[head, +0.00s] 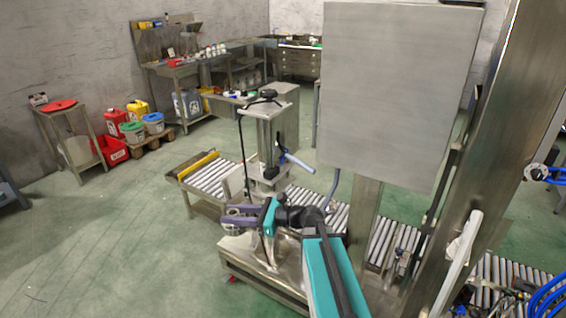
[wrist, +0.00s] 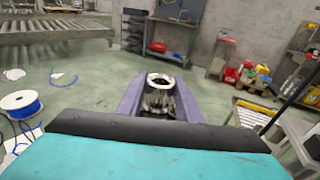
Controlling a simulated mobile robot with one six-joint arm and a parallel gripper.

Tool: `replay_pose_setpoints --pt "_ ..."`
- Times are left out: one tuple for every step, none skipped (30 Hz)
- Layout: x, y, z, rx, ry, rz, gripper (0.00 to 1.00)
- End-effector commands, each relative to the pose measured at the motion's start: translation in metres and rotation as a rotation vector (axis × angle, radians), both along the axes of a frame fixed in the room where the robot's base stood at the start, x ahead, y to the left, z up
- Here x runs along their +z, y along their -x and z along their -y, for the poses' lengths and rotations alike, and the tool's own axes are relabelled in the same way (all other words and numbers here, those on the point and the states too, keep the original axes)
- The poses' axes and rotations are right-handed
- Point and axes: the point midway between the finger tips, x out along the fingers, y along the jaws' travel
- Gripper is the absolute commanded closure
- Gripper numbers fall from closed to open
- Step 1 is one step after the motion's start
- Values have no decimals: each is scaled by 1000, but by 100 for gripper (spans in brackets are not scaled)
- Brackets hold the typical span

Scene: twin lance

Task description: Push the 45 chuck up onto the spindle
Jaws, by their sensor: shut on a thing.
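The 45 chuck (wrist: 159,102), a metallic cylinder with a pale ring-shaped top and an open centre, sits between the two purple fingers of my gripper (wrist: 159,94) in the wrist view. The fingers are shut on it from both sides. In the head view my gripper (head: 229,214) points left, with part of the chuck (head: 232,230) showing below the fingers. It is held beside the steel machine with a column (head: 285,120), over the front left edge of its bench. I cannot make out the spindle for certain in either view.
A roller conveyor (head: 208,176) runs behind the gripper. A large grey panel (head: 400,90) and a steel post stand to the right. Green floor (head: 130,235) is open at left. A blue reel (wrist: 20,104) lies at left in the wrist view.

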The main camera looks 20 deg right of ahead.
Motion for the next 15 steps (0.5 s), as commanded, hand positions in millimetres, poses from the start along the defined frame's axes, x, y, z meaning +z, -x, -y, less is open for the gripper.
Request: replay_pose_setpoints --pt "16 0 0 0 -2 2 100" --pt "20 0 0 0 -2 2 100" --pt "25 0 0 0 -2 2 100" --pt "29 0 0 0 -2 2 100" --pt "33 0 0 0 -2 2 100" --pt "39 0 0 0 -2 2 100" --pt "43 0 0 0 -2 2 100" --pt "46 0 0 0 -2 2 100" --pt "51 0 0 0 -2 2 100" --pt "55 0 0 0 -2 2 100" --pt "58 0 0 0 -2 2 100" --pt "62 0 0 0 -2 2 100" --pt "64 0 0 0 -2 2 100" --pt "67 0 0 0 -2 2 100" --pt "69 0 0 0 -2 2 100"
